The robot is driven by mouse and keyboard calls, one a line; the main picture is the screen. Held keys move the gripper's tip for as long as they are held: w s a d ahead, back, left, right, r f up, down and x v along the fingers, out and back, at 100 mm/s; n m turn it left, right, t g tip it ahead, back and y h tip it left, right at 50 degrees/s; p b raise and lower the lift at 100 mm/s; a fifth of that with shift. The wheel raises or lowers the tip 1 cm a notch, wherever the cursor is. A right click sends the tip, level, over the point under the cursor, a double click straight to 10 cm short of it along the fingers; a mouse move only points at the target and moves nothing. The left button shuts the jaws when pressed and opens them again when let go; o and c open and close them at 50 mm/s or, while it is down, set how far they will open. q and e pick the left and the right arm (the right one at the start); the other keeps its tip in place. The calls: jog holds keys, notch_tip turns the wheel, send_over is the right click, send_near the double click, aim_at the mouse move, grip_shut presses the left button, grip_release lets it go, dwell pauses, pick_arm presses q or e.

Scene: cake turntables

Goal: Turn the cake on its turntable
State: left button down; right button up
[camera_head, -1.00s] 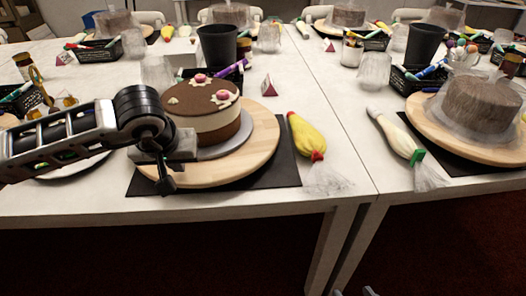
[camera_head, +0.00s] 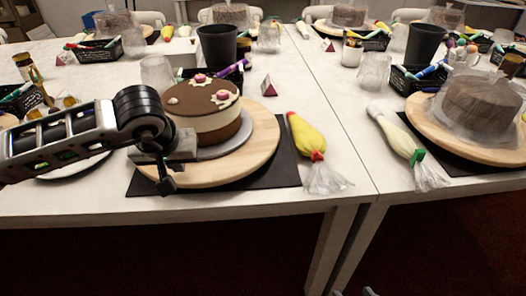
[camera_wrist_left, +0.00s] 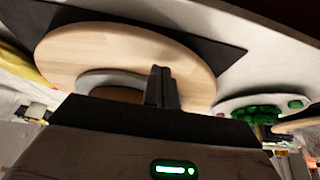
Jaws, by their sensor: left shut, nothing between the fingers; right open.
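The cake (camera_head: 205,122), brown on top with a cream band and pink and white flowers, sits on a grey disc (camera_head: 232,140) on the round wooden turntable (camera_head: 262,140). My left gripper (camera_head: 167,184) is shut and empty, fingers pointing down at the turntable's front left edge. In the left wrist view its closed fingers (camera_wrist_left: 161,88) stand over the wooden board (camera_wrist_left: 110,48), beside the grey disc; contact with the board cannot be told. My arm hides the cake's lower left side. Only the tips of my right gripper (camera_head: 369,291) show at the bottom edge, apart and empty.
A dark mat (camera_head: 285,172) lies under the turntable. A yellow piping bag (camera_head: 307,137) lies to its right. A black cup (camera_head: 217,45) and a pen basket stand behind. A second turntable with a covered cake (camera_head: 482,104) stands at the right. The table's front edge is close.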

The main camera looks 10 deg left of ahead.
aim_at(203, 173)
pick_arm(q)
jog(key=shift+f, duration=0.1)
jog(key=shift+f+b, duration=0.5)
jog(key=shift+b, duration=0.1)
jog(key=shift+r, duration=0.1)
jog(key=shift+w+d, duration=0.1)
jog(key=shift+d, duration=1.15)
jog(key=shift+w+d+b, duration=0.25)
jog(key=shift+d+b, duration=0.1)
jog(key=shift+d, duration=0.7)
jog(key=shift+r+p, duration=0.9)
jog(key=shift+r, duration=0.5)
